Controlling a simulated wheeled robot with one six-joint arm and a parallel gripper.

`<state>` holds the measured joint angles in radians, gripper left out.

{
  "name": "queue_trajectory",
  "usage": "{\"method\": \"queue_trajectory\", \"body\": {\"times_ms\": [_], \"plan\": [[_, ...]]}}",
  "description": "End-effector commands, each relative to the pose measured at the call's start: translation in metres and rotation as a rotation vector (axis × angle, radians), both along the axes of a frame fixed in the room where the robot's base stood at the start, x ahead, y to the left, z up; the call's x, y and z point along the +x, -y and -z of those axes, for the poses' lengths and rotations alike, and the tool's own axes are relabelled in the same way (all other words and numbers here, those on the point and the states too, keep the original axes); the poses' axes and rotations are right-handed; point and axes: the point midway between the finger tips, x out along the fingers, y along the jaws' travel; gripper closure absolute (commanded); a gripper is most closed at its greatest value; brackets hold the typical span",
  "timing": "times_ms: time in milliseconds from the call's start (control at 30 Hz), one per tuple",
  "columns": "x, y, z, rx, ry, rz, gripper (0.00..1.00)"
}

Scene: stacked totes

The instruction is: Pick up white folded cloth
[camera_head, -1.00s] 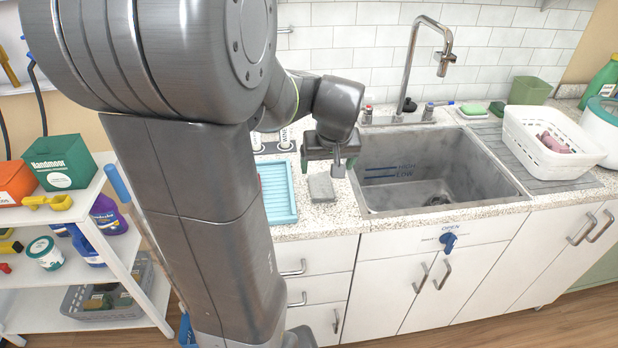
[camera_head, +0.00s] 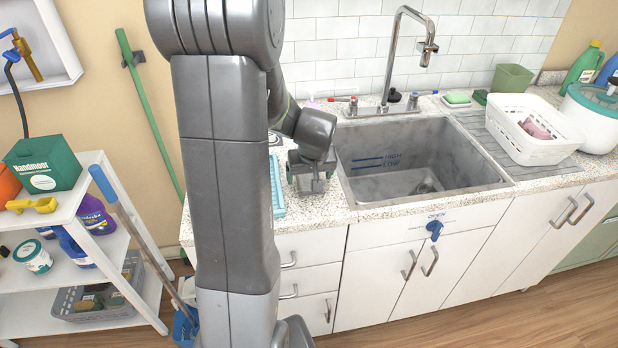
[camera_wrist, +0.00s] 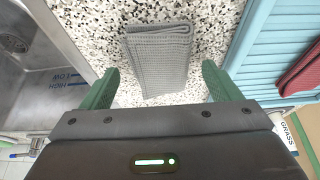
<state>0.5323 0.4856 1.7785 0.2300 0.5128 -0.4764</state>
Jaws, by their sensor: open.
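A folded cloth (camera_wrist: 158,58) with a waffle weave lies flat on the speckled counter; it looks light grey rather than white. In the wrist view it sits between and beyond the green fingers of my gripper (camera_wrist: 160,72). The fingers are apart, with counter showing on both sides of the cloth, and nothing is held. In the head view my gripper (camera_head: 311,182) is low over the counter just left of the sink and hides most or all of the cloth.
The sink (camera_head: 420,165) is right of my gripper in the head view. A blue ribbed tray (camera_wrist: 275,45) holding a red item lies on the cloth's other side. A white basket (camera_head: 545,150) with something pink stands right of the sink.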

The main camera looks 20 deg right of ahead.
Motion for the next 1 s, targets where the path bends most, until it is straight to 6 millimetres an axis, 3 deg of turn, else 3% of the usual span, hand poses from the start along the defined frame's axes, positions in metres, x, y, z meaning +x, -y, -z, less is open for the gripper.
{"method": "queue_trajectory", "body": {"times_ms": [333,567,833,1000], "plan": [[0.002,0.001,0.005,-0.001,0.001,0.0,0.18],[0.002,0.001,0.005,-0.001,0.001,0.0,0.64],[0.002,0.001,0.003,-0.001,0.002,0.0,0.68],[0.003,0.001,-0.014,-0.004,0.005,0.0,0.68]]}}
